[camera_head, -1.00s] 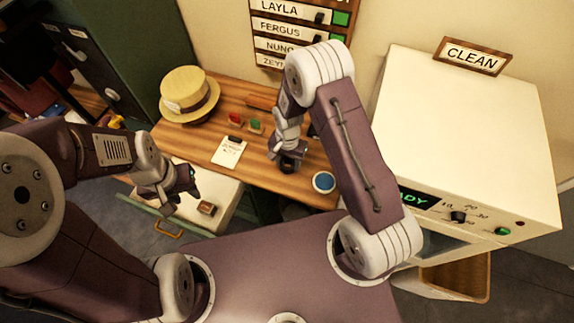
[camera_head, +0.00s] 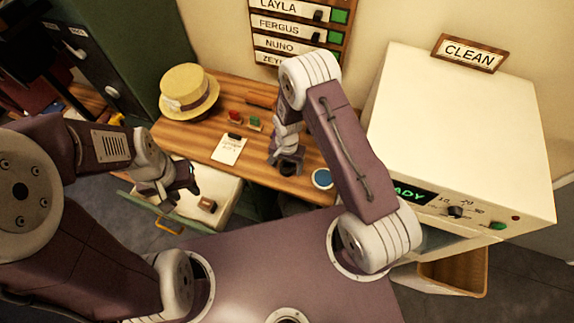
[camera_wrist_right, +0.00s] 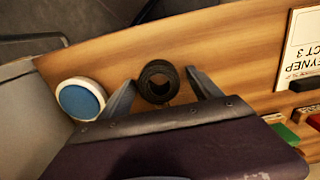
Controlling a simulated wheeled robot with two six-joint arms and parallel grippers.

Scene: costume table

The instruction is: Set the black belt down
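The black belt (camera_wrist_right: 158,82) is a tight round coil standing over the wooden table in the right wrist view. It looks as if it rests on the tabletop, though contact is hard to tell. My right gripper (camera_wrist_right: 161,90) has its fingers spread, one on each side of the coil, with thin gaps between. In the head view my right gripper (camera_head: 288,167) is low over the table's front right part, and the belt is hard to separate from it. My left gripper (camera_head: 188,184) hangs over the open pale drawer (camera_head: 228,188); its fingers are too small to read.
A blue-topped round disc (camera_head: 322,179) lies close to the right gripper. A notecard (camera_head: 229,149), red and green pieces (camera_head: 253,123) and a straw hat (camera_head: 188,92) sit left. A small brown object (camera_head: 207,204) lies in the drawer. A white machine (camera_head: 470,130) stands right.

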